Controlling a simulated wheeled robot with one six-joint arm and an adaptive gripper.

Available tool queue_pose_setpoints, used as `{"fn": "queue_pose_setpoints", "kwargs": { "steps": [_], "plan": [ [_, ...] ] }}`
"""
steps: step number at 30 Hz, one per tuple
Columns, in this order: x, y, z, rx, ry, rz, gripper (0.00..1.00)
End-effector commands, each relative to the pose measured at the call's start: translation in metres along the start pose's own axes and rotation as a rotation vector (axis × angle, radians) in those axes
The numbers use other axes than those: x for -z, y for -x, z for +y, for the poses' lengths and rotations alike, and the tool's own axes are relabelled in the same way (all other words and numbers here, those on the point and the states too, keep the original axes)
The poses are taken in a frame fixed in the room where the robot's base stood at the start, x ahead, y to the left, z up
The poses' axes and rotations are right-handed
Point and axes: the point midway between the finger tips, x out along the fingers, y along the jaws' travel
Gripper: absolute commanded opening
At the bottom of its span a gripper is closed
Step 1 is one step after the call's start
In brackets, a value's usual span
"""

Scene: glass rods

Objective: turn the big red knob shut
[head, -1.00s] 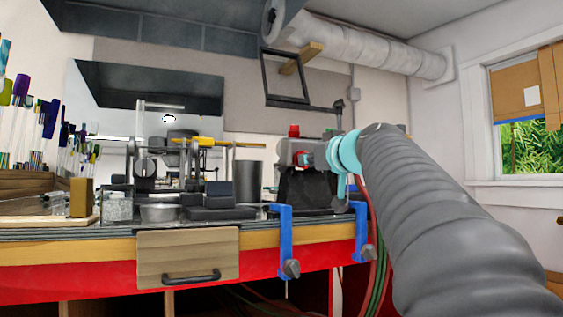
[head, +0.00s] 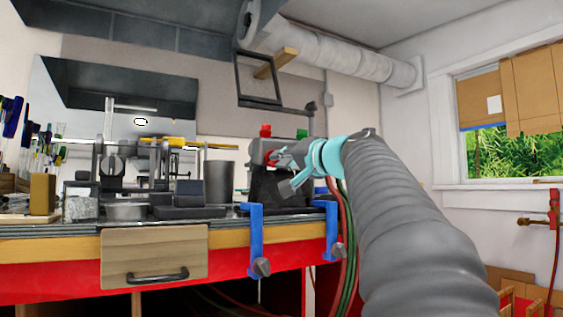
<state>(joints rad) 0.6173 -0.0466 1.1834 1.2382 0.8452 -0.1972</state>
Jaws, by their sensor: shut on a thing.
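The big red knob (head: 271,158) sits on the front of the dark torch (head: 262,150) at the bench's right part. It is partly hidden by my gripper. My gripper (head: 280,160) reaches in from the right, with its fingers at the knob and shut on it. The fingers are small here, so their exact hold on the knob is hard to see. A smaller red knob (head: 265,131) stands on top of the torch, and a green knob (head: 302,134) is to its right.
Blue clamps (head: 255,235) grip the bench edge below the torch. Red and green hoses (head: 349,245) hang beside my arm. A dark frame (head: 260,78) is above. Metal cups, a grey cylinder (head: 219,181) and glass rods (head: 35,150) crowd the bench's left.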

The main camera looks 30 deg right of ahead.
Motion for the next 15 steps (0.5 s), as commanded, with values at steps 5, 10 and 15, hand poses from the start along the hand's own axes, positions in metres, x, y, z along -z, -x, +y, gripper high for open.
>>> {"fn": "queue_pose_setpoints", "kwargs": {
  "steps": [5, 10, 15],
  "plan": [
    [-0.0003, 0.0001, 0.0018, 0.029, -0.164, 0.000, 0.00],
    [-0.0003, 0.0001, 0.0021, 0.058, -0.320, 0.000, 0.00],
    [-0.0006, 0.0000, 0.0029, 0.083, -0.461, 0.000, 0.00]
  ]
}}
